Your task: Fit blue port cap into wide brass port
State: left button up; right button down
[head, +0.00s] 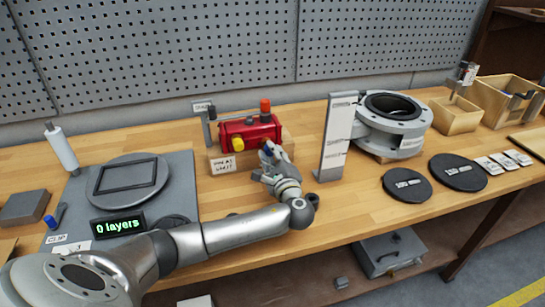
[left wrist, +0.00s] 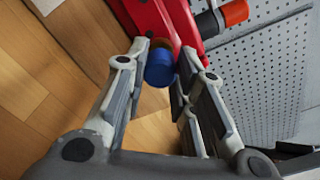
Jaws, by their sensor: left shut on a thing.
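The red valve actuator (head: 245,130) stands on a wooden block at the back middle of the bench. It also shows at the top of the left wrist view (left wrist: 158,18). My left gripper (head: 268,152) is at the actuator's right front. In the left wrist view its fingers (left wrist: 162,75) are closed around the blue port cap (left wrist: 160,70). The cap's far end meets or nearly meets the brass port (left wrist: 160,43) on the red body; I cannot tell how deep it sits. My right gripper is not in view.
An orange-red capped fitting (head: 265,106) sticks up from the actuator. A grey upright plate (head: 337,140) and a large grey flanged ring (head: 393,122) stand to the right. Black discs (head: 458,172) lie farther right. A grey mat (head: 185,180) with a display lies left.

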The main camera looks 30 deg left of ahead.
pick_arm(q)
jog(key=shift+w+a, duration=0.35)
jog(key=shift+a, duration=0.05)
jog(key=o, duration=0.8)
jog(key=shift+o, duration=0.2)
jog(key=v, duration=1.2)
